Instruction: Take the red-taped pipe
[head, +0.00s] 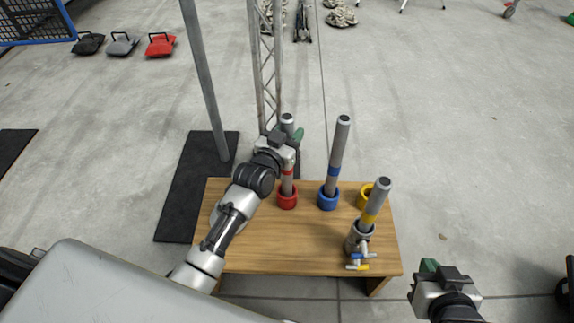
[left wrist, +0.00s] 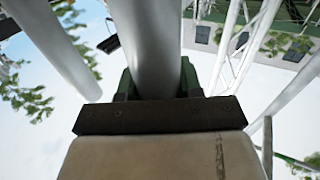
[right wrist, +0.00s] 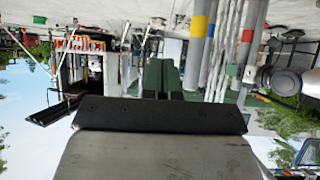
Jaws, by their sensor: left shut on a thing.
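The red-taped pipe (head: 287,187) is grey with a red band and stands upright, its lower end in the red ring holder (head: 287,202) on the wooden table. My left gripper (head: 292,137) is shut around the pipe's upper part, above the red band. In the left wrist view the grey pipe (left wrist: 147,45) runs between the green finger pads. The left hand hides part of the pipe in the head view. My right gripper (head: 430,267) is right of the table, away from the pipes. Its green fingers (right wrist: 163,77) are together and empty in the right wrist view.
A blue-taped pipe (head: 337,150) stands in a blue holder (head: 328,198). A yellow-taped pipe (head: 375,200) stands in a grey clamp (head: 358,238), near an empty yellow holder (head: 364,195). A grey pole (head: 202,75) and lattice truss (head: 268,70) rise behind the table (head: 270,260).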

